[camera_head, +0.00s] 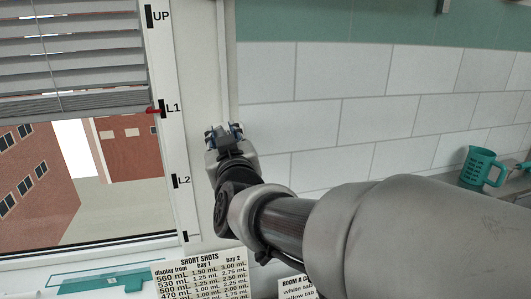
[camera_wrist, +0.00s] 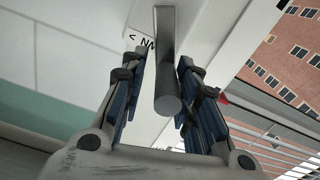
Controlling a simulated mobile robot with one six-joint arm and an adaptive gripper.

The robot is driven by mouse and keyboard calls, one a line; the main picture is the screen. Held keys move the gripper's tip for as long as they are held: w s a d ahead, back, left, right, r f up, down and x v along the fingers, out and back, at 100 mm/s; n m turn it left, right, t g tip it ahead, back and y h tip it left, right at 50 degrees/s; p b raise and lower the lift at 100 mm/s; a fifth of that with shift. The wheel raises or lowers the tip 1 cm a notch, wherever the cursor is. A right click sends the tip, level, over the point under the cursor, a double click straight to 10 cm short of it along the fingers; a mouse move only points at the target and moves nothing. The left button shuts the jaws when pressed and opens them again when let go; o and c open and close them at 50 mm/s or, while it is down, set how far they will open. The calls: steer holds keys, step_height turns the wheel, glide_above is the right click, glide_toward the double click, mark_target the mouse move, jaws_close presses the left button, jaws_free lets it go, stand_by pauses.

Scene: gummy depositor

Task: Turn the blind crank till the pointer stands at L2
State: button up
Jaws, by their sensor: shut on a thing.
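The blind (camera_head: 75,60) hangs over the upper part of the window at the left of the head view. Its red pointer (camera_head: 154,111) stands at the L1 mark (camera_head: 172,107). The L2 mark (camera_head: 183,180) is lower on the same white frame strip, and UP is above. In the wrist view, the grey crank handle (camera_wrist: 168,85) runs between the two blue-padded fingers of my gripper (camera_head: 223,131), which is shut on it. In the head view my gripper hides the crank beside the window frame.
A white tiled wall (camera_head: 350,120) is to the right. A teal measuring jug (camera_head: 480,167) stands on the counter at the far right. A SHORT SHOTS chart (camera_head: 200,275) and a ROOM card (camera_head: 298,288) are at the bottom. Part of a printed label (camera_wrist: 146,42) shows behind the handle.

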steer(key=shift+w+d+f, duration=0.1)
steer(key=shift+d+f, duration=0.1)
steer(key=shift+d, duration=0.15)
steer(key=shift+c, duration=1.2)
steer(key=shift+w+d+f+b, duration=0.2)
steer(key=shift+d+b, duration=0.25)
steer(key=shift+b, duration=0.3)
steer(key=shift+d+b, duration=0.4)
steer(key=shift+w+d+r, duration=0.15)
steer(key=shift+d+r, duration=0.05)
steer(key=shift+d, duration=0.15)
steer(key=b, duration=0.1)
steer(key=d+b, duration=0.1)
steer(key=b, duration=0.1)
steer(key=shift+w+d+f, duration=0.2)
steer(key=shift+w+f, duration=0.05)
steer(key=shift+f, duration=0.15)
steer(key=shift+d, duration=0.2)
steer(key=shift+r, duration=0.3)
